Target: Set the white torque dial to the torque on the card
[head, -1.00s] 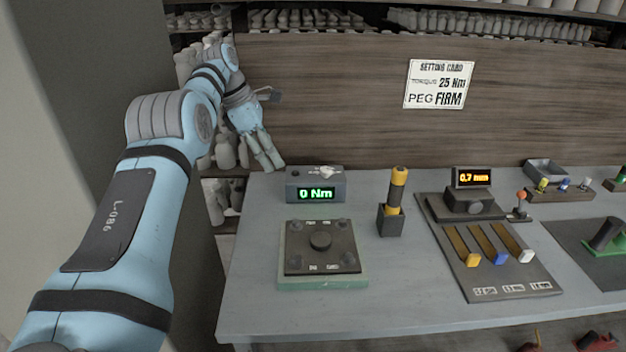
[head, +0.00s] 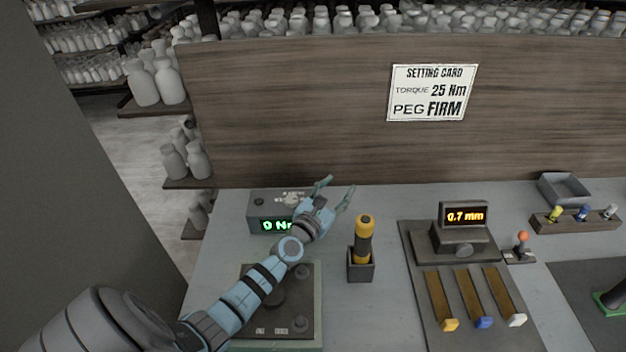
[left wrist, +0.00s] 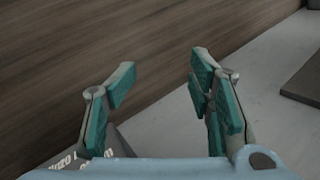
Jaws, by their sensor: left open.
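The setting card (head: 433,93) on the wooden back panel reads TORQUE 25 Nm and PEG FIRM. The grey torque box (head: 254,226) stands at the back left of the bench, and its green display shows 0 Nm, partly covered by my left arm. The white dial (head: 291,198) is on the box top, small and beside my gripper, so its pointing is unclear. My left gripper (head: 336,190) is open and empty, just right of the box and above the bench. In the left wrist view the open fingers (left wrist: 160,80) show, with a lettered box corner (left wrist: 90,162) below left. My right gripper is not in view.
A yellow-handled tool (head: 364,238) stands in a dark holder right of the gripper. A dark plate with knobs (head: 300,325) lies under my left arm. A gauge reading 0.7 mm (head: 465,217) and coloured sliders (head: 462,290) are farther right.

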